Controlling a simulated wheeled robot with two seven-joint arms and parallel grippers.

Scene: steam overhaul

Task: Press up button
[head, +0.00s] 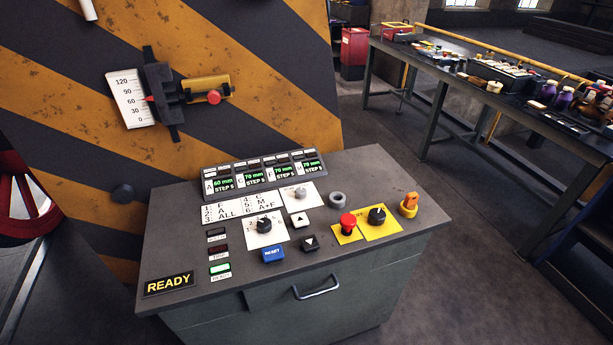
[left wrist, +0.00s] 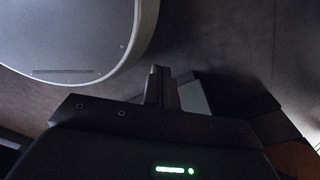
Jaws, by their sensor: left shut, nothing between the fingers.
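Neither gripper shows in the head view, and nothing covers the button there. My left gripper (left wrist: 161,86) shows in the left wrist view with its fingers together and nothing held. The desk does not clearly show in that view. My right gripper is in no view.
A READY display (head: 169,284) is lit. A striped panel (head: 250,90) rises behind. A workbench (head: 440,75) stands at right.

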